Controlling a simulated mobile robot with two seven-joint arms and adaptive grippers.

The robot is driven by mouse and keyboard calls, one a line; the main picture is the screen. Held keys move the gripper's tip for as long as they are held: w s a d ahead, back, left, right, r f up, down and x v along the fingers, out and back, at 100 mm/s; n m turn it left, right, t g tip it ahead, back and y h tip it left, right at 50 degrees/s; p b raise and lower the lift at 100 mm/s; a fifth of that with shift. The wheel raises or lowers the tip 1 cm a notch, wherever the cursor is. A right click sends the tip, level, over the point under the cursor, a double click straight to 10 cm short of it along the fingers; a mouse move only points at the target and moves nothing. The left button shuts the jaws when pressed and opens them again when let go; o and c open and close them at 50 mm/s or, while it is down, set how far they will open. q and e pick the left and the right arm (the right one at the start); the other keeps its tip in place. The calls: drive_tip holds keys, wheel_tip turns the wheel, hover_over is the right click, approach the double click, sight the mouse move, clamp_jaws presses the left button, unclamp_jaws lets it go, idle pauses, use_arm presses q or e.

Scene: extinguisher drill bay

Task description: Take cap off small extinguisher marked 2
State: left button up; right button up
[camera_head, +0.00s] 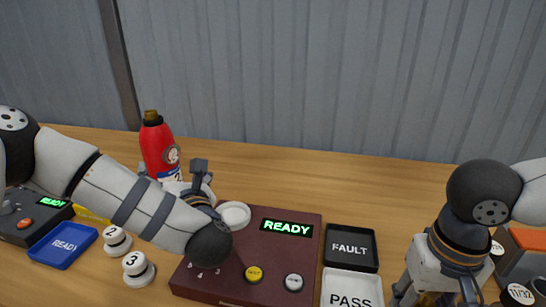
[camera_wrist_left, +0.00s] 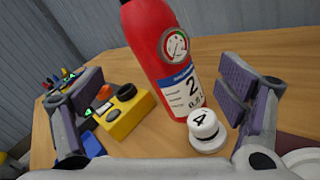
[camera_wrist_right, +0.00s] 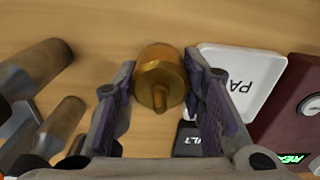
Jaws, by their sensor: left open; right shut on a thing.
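The small red extinguisher marked 2 (camera_head: 158,148) stands upright at the back left with a dark collar and a brass-coloured top (camera_head: 151,115). In the left wrist view its body (camera_wrist_left: 160,50), gauge and label show, but its top is cut off. My left gripper (camera_head: 174,180) is open at the extinguisher's lower part; in the left wrist view the body stands between and beyond the fingers, apparently untouched. My right gripper (camera_wrist_right: 163,92) is shut on a round brass piece (camera_wrist_right: 160,70) with a short stem, at the right front. Whether this piece is a cap I cannot tell.
A maroon READY panel (camera_head: 252,240) lies in the middle, with FAULT (camera_head: 373,262) and PASS (camera_head: 338,285) trays on its right. A blue tray (camera_head: 62,245) and white numbered knobs (camera_head: 138,270) are left. A knob marked 4 (camera_wrist_left: 207,132) stands close to the extinguisher. The back right table is clear.

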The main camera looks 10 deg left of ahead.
sight(159, 147)
drive_tip(key=shift+s+d, duration=0.4)
use_arm(q)
drive_tip(key=w+a+n, duration=0.1)
drive_tip(key=w+a, duration=0.1)
drive_tip(key=w, duration=0.1)
drive_tip(key=w+a+n, duration=0.2)
drive_tip(key=w+a, duration=0.1)
drive_tip(key=w+a+n, duration=0.1)
drive_tip(key=w+a, duration=0.2)
drive_tip(key=shift+w+f+n+b, duration=0.1)
drive_tip(key=shift+n+b, duration=0.3)
use_arm(e)
wheel_tip(159, 147, down, 2)
drive_tip(key=shift+f, duration=0.1)
use_arm(q)
drive_tip(key=c, duration=1.8)
drive_tip(key=shift+r, duration=0.25)
drive_tip(key=shift+c, duration=1.4)
drive_tip(key=shift+r, duration=0.1)
